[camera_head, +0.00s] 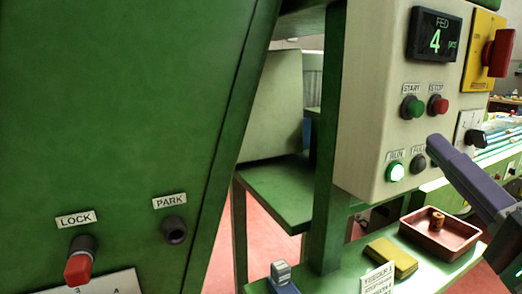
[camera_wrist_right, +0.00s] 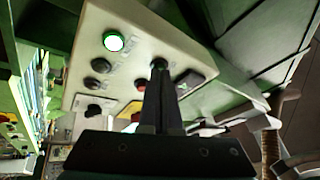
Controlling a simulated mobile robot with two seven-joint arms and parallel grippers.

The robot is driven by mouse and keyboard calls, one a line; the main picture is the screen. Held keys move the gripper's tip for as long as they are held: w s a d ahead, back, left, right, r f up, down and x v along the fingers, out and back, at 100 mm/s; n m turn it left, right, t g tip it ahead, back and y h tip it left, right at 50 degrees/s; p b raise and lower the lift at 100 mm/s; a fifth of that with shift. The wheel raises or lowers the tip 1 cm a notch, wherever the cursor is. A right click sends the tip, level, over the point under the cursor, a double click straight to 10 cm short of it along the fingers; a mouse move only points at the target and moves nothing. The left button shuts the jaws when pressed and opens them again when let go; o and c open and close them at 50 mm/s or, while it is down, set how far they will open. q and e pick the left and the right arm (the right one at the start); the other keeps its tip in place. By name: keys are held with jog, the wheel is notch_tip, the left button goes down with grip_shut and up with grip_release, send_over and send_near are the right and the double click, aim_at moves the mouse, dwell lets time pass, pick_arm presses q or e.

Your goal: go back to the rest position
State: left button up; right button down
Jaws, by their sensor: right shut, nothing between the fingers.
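My right gripper (camera_head: 436,141) comes in from the right edge of the head view, in front of the control box (camera_head: 375,110). Its fingers are shut and empty. In the right wrist view the closed fingers (camera_wrist_right: 160,66) stand upright in the middle, with the control box (camera_wrist_right: 85,70) behind them. I cannot tell how far the fingertips are from the box face. My left gripper is not in view.
The box has a display reading 4, START and STOP buttons and a lit green RUN lamp (camera_head: 395,172). A reddish tray (camera_head: 465,241) holds a cork-coloured piece (camera_head: 437,219). A yellow pad (camera_head: 391,258) lies beside it. A green panel (camera_head: 110,120) with LOCK and PARK fills the left.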

jog(key=s+a+f+n+g+p, duration=0.55)
jog(key=f+n+g, duration=0.25)
jog(key=g, duration=0.2)
jog(key=s+d+n+g+h+p, duration=0.25)
jog(key=s+n+g+p, duration=0.25)
jog(key=s+g, duration=0.75)
notch_tip(320, 180, up, 36)
jog(key=s+t+p, duration=0.2)
jog(key=t+p, duration=0.2)
jog(key=p, duration=3.1)
jog(key=shift+s+d+f, duration=0.2)
jog(key=shift+s+f, duration=0.05)
jog(key=shift+s, duration=0.15)
